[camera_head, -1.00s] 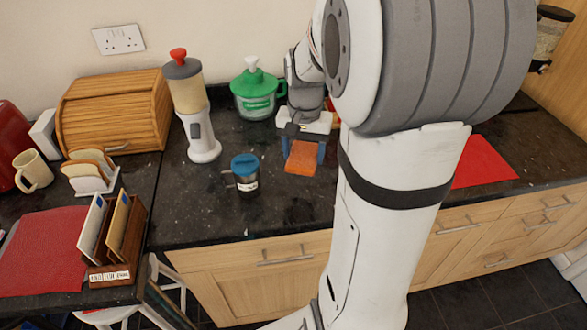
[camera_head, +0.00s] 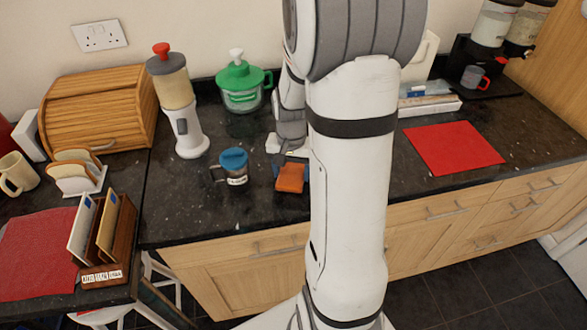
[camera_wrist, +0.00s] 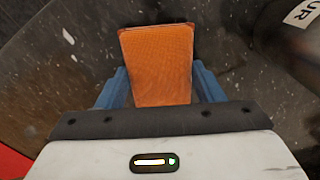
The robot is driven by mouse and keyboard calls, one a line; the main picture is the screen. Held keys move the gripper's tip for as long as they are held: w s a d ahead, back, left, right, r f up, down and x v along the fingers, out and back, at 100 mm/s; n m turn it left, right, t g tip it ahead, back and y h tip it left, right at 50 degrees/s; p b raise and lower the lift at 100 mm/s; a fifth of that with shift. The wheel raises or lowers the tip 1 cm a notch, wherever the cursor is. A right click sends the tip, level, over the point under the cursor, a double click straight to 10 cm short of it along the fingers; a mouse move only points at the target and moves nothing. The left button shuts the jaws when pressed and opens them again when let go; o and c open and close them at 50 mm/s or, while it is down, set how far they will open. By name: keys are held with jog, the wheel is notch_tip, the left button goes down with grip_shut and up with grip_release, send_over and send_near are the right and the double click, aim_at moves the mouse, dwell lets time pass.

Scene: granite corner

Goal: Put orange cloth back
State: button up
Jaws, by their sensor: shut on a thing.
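The orange cloth (camera_head: 290,178) is a small folded rectangle held at my gripper, above the dark counter near its front edge. In the wrist view the orange cloth (camera_wrist: 157,62) sits between the two blue fingers of my gripper (camera_wrist: 158,88). My gripper is shut on it. In the head view my gripper (camera_head: 288,172) is partly hidden behind my own arm. How high the cloth is above the counter is hard to tell.
A red mat (camera_head: 452,148) lies right of my arm. A letter rack (camera_head: 112,240) and bread box (camera_head: 100,105) are at left.

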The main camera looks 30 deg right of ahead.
aim_at(292, 174)
jog(key=shift+f, duration=0.1)
jog(key=shift+f, duration=0.15)
jog(key=o, duration=0.9)
jog(key=shift+o, duration=0.2)
notch_tip(292, 174, up, 12)
jog(key=s+a+r+n+t, duration=0.2)
jog(key=s+a+n, duration=0.5)
jog(key=s+a, duration=0.4)
jog(key=shift+s+a+r+n+t, duration=0.35)
jog(key=shift+s+t, duration=0.15)
jog(key=shift+s, duration=0.2)
